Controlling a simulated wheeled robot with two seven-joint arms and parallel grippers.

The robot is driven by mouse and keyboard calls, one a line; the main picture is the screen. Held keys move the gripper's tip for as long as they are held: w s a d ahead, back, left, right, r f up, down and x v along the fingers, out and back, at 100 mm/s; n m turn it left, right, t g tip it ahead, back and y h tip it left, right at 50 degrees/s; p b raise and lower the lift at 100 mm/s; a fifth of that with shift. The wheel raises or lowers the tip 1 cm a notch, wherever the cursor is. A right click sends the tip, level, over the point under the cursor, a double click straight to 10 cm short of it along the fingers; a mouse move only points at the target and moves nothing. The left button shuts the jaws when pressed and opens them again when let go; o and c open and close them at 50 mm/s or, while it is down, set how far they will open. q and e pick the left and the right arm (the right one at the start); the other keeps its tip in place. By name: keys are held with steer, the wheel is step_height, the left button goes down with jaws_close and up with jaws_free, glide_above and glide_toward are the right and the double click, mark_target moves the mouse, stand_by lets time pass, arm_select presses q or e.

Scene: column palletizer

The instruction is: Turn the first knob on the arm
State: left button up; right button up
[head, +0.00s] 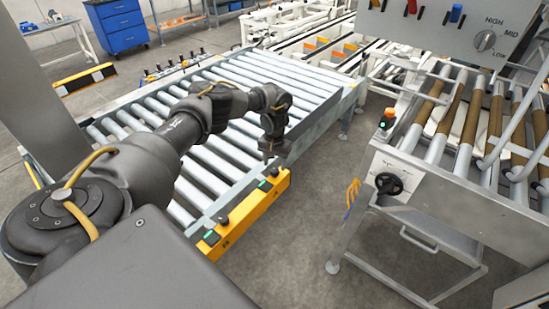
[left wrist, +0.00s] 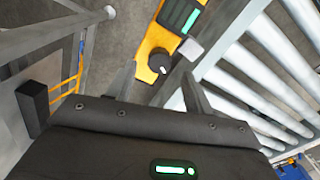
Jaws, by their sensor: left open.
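A yellow control panel (head: 247,213) runs along the near right edge of the roller conveyor, with a far dark knob (head: 274,172), a near dark knob (head: 222,221) and small green-lit displays. My left gripper (head: 270,152) hangs pointing down just above the panel's far end, by the far knob. In the left wrist view my open left gripper (left wrist: 158,70) has one finger on each side of a round black knob (left wrist: 160,62) with a white mark. This knob sits on the yellow panel beside a green display (left wrist: 181,15). I cannot tell whether the fingers touch it.
The roller conveyor (head: 205,160) lies under my left arm. At the right stands a machine with a black handwheel (head: 388,184), a green-lit button box (head: 386,120) and a HIGH/MID/LOW dial (head: 486,41). Open floor (head: 300,245) lies between. A blue cabinet (head: 117,27) stands behind.

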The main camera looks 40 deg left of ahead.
mark_target(275, 170)
arm_select(q)
step_height(275, 170, down, 3)
steer(key=shift+f, duration=0.4)
steer(key=c, duration=1)
steer(key=shift+o, duration=0.2)
steer(key=shift+m, duration=0.3)
steer(key=m, duration=0.3)
steer(key=shift+b, duration=0.4)
steer(key=shift+m+b, duration=0.35)
steer(key=shift+m, duration=1.45)
